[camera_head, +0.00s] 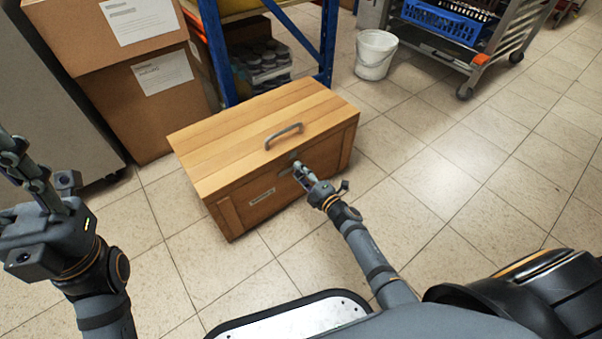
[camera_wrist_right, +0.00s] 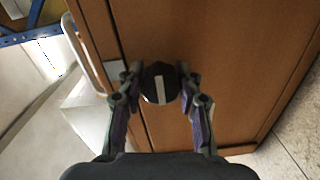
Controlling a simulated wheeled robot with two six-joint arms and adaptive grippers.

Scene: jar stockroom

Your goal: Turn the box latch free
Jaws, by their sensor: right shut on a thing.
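The wooden box (camera_head: 225,160) sits on the tiled floor with its lid down. A grey metal handle (camera_head: 284,135) is on the lid near the front edge. My right gripper (camera_head: 299,170) is at the middle of the box's front. In the right wrist view, its two fingers (camera_wrist_right: 160,90) are closed on the sides of the latch, a dark round knob (camera_wrist_right: 160,83) with a pale bar along its face. In the head view, the fingers largely hide the knob. My left gripper (camera_head: 28,172) is in the air at the left, away from the box; its opening is unclear.
Cardboard boxes (camera_head: 110,50) are stacked behind the box at the left. A blue-framed shelf (camera_head: 216,52) with jars stands right behind it. A white bucket (camera_head: 375,56) and a wheeled rack (camera_head: 440,38) are farther back. The floor at the right is clear.

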